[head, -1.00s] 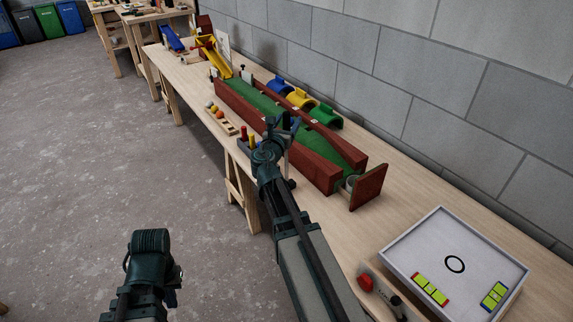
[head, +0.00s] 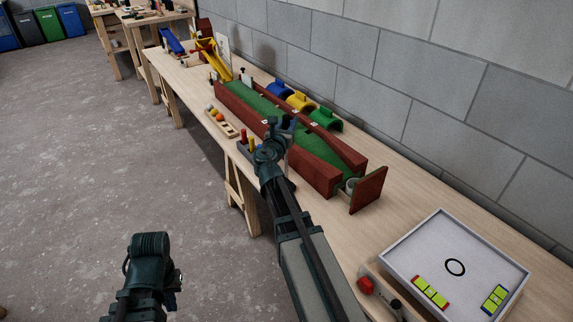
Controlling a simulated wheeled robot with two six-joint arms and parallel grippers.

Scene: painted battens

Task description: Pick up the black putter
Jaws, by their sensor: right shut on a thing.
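My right gripper (head: 284,127) is over the near side of the green-floored lane, by the small rack (head: 246,151) at the table's front edge. It is shut on a dark thing, which I take to be the black putter; the wrist and fingers hide nearly all of it. A red handle (head: 243,135) and a yellow handle (head: 252,142) stand upright in the rack, left of the gripper. My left gripper (head: 172,299) is low at the left, over the floor, away from the table. Its fingers are mostly hidden by its wrist, so its opening does not show.
The lane (head: 318,148) has dark red side walls and an end board (head: 368,190). Blue, yellow (head: 299,101) and green arches stand behind it. A ball tray (head: 220,122) lies left of the rack. A white tray (head: 420,250) is at the right. Bare tabletop lies between.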

